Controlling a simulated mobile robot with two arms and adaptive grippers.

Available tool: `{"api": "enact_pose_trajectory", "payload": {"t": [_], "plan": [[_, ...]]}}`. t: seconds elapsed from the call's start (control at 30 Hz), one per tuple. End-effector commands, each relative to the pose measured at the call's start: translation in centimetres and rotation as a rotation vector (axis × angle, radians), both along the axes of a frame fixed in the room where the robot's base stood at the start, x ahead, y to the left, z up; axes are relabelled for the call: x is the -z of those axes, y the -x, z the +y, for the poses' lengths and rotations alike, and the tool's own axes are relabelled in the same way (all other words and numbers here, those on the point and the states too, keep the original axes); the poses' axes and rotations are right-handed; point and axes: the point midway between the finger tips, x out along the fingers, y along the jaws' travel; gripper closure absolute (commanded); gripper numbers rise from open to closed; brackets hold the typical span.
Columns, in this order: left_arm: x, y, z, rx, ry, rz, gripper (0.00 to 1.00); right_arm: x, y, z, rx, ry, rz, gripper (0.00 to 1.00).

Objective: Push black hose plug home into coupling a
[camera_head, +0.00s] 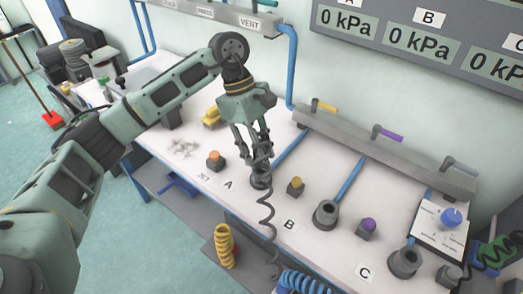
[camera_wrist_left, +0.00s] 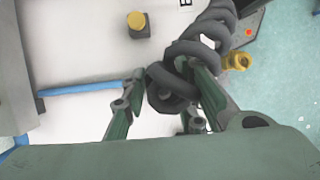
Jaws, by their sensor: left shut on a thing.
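My left gripper (camera_head: 259,158) points down over coupling a (camera_head: 261,183), the dark socket just right of the A label. Its fingers are shut on the black hose plug, which is mostly hidden between them. The coiled black hose (camera_head: 267,226) hangs from there over the table's front edge. In the left wrist view the hose (camera_wrist_left: 203,45) runs from the fingers (camera_wrist_left: 168,105) to the upper right. The plug is at the coupling's mouth or in it; I cannot tell how deep it sits. My right gripper is not in view.
Two more dark couplings (camera_head: 326,215) (camera_head: 405,262) stand to the right, near labels B and C. Small blocks with orange (camera_head: 214,159), yellow (camera_head: 295,186) and purple (camera_head: 367,228) knobs stand between. A grey rail (camera_head: 385,150) runs behind. Yellow (camera_head: 225,245) and blue (camera_head: 303,283) coiled hoses hang in front.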

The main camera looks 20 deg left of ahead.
Motion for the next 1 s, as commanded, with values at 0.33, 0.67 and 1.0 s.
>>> {"api": "enact_pose_trajectory", "payload": {"t": [0.33, 0.67, 1.0], "plan": [[0.9, 0.0, 0.0, 0.0, 0.0, 0.0, 1.0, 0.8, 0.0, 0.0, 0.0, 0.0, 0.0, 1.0], [1.6, 0.0, 0.0, 0.0, 0.0, 0.0, 1.0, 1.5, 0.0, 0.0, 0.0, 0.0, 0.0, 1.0], [1.6, 0.0, 0.0, 0.0, 0.0, 0.001, 0.61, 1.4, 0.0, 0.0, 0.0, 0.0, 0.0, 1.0]]}}
